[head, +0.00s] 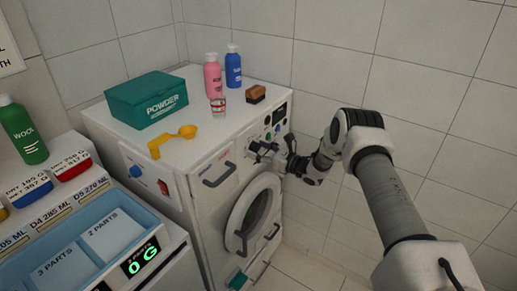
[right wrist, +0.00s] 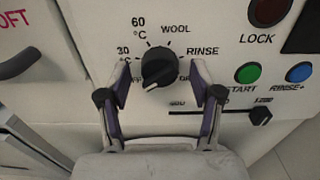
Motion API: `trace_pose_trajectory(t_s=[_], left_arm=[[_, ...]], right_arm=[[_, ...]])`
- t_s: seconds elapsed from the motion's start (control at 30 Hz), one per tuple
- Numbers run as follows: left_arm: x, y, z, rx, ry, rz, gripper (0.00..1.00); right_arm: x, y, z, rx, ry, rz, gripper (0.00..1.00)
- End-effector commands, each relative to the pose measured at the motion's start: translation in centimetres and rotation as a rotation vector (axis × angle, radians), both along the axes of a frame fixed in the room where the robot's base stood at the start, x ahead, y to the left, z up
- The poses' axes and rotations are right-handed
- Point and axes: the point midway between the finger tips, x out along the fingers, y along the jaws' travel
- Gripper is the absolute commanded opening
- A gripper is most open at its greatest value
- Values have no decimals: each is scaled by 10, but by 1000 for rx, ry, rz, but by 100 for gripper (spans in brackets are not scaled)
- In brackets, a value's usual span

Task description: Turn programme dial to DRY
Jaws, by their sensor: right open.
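The black programme dial (right wrist: 159,68) is on the washing machine's white panel. Labels 30 °C, 60 °C, WOOL and RINSE surround it. Lower labels, including what seems to be DRY, are partly hidden by my fingers. The dial's raised grip is tilted, from lower left to upper right; which label it points at I cannot tell. My right gripper (right wrist: 160,82) is open, one finger on each side of the dial, with gaps visible. In the head view the right gripper (head: 268,152) is at the machine's front panel and hides the dial. My left gripper is not in view.
Near the dial are a green START button (right wrist: 247,73), a blue RINSE+ button (right wrist: 298,73), a red LOCK light (right wrist: 270,10) and a black slider (right wrist: 261,116). A drawer handle (head: 218,176) and round door (head: 252,215) are close by. Bottles and a powder box (head: 147,98) stand on top.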

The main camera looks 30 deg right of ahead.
Motion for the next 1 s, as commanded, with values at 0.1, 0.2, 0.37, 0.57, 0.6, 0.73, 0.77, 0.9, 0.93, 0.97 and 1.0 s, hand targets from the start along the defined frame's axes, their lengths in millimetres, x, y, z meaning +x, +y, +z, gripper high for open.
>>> trace_pose_trajectory(t_s=[0.1, 0.2, 0.37, 0.57, 0.6, 0.73, 0.77, 0.9, 0.93, 0.97, 1.0], left_arm=[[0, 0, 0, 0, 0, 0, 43], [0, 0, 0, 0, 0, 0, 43], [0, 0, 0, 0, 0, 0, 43], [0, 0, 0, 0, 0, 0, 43], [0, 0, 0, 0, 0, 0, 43], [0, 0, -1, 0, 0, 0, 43], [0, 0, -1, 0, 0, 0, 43], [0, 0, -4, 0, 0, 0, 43], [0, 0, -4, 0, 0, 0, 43], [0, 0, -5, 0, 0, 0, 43], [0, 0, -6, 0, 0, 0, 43]], right_arm=[[2, 1, 0, 0, -1, -1, 65], [2, 1, 0, 0, 0, -1, 65], [2, 1, 0, 0, 0, -1, 12], [2, 1, 0, 1, 0, -1, 5], [2, 1, 0, 3, 1, 0, 5], [1, 1, 0, 17, 6, -1, 5], [1, 1, 0, 23, 9, -1, 5], [2, 1, -1, 69, 27, -1, 5], [2, 1, -1, 83, 33, -1, 5], [2, 1, -1, 96, 39, -1, 5], [2, 0, -1, 120, 48, -1, 5]])
